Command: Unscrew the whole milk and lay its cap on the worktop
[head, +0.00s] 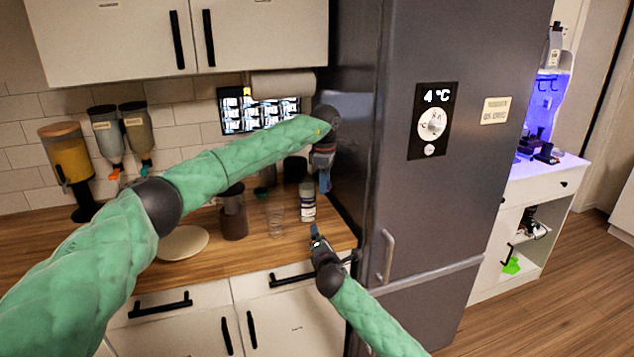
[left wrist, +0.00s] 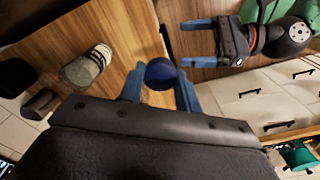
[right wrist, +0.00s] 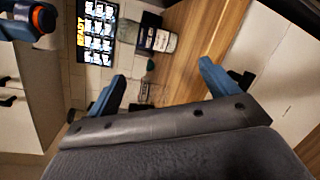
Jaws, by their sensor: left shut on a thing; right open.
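A dark blue round cap (left wrist: 161,74) sits between the fingertips of my left gripper (left wrist: 160,92), which is shut on it. In the head view my left gripper (head: 324,182) hangs above the worktop (head: 262,258), near the fridge. A pale bottle with a dark label, apparently the whole milk (head: 308,204), stands upright on the worktop below it. It also shows in the left wrist view (left wrist: 86,68), apart from the cap, and in the right wrist view (right wrist: 160,40). My right gripper (head: 315,231) is open and empty in front of the bottle; its fingers show apart (right wrist: 160,78).
A clear glass (head: 276,216), a brown canister (head: 233,212) and a round pale board (head: 183,243) are left of the bottle. The fridge (head: 435,215) closes off the right side. The worktop's front strip between board and right gripper is clear.

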